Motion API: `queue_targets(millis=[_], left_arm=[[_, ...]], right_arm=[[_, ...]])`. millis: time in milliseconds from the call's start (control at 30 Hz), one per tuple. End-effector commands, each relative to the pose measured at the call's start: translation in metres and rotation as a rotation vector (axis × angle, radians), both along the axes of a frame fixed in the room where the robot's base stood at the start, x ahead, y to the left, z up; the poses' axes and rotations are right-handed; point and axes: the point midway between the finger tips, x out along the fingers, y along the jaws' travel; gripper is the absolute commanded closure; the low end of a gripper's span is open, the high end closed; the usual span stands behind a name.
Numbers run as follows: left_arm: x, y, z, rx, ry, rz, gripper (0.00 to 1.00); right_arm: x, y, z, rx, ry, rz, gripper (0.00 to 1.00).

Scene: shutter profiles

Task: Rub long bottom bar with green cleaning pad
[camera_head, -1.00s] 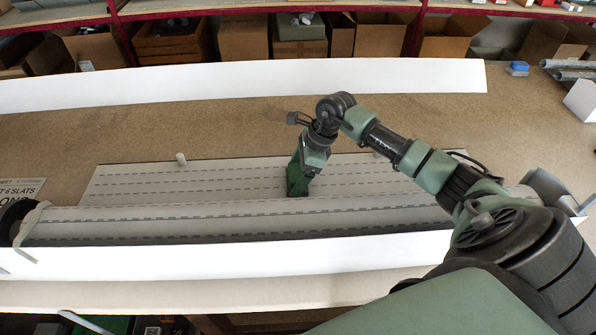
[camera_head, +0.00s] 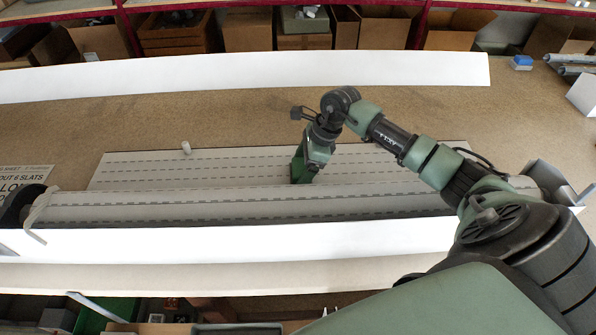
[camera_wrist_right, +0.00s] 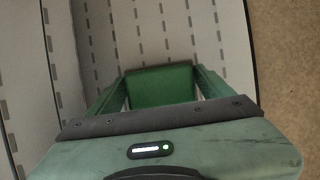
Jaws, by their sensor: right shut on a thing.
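My right gripper (camera_head: 310,164) is shut on the green cleaning pad (camera_head: 298,166). In the wrist view the pad (camera_wrist_right: 160,84) sits between the two green fingers. It is over the flat slatted sheet (camera_head: 225,167), just behind the grey rolled shutter (camera_head: 250,205); I cannot tell if it touches. A long white bar (camera_head: 250,77) lies at the back of the bench, well apart from the pad. Another long white strip (camera_head: 240,242) runs along the front of the roll. I cannot tell which is the bottom bar. My left gripper is not in view.
A small white peg (camera_head: 186,147) stands at the sheet's back edge. A dark end cap with a strap (camera_head: 38,210) is at the roll's left end. Cardboard boxes (camera_head: 247,30) fill the shelf behind. The brown bench (camera_head: 200,115) is clear between sheet and back bar.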

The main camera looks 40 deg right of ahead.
Motion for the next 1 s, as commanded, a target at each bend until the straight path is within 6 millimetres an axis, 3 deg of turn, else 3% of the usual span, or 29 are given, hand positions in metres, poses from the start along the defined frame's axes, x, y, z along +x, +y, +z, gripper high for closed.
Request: queue_targets(millis=[100, 600, 1000], left_arm=[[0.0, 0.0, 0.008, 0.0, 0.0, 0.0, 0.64], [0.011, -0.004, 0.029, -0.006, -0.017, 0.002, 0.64], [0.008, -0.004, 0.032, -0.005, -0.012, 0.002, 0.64]], right_arm=[[0.001, -0.005, 0.027, -0.003, -0.004, -0.003, 0.63], [0.002, -0.018, 0.071, -0.002, -0.005, -0.014, 0.63], [0.001, -0.02, 0.082, 0.0, -0.004, -0.016, 0.63]])
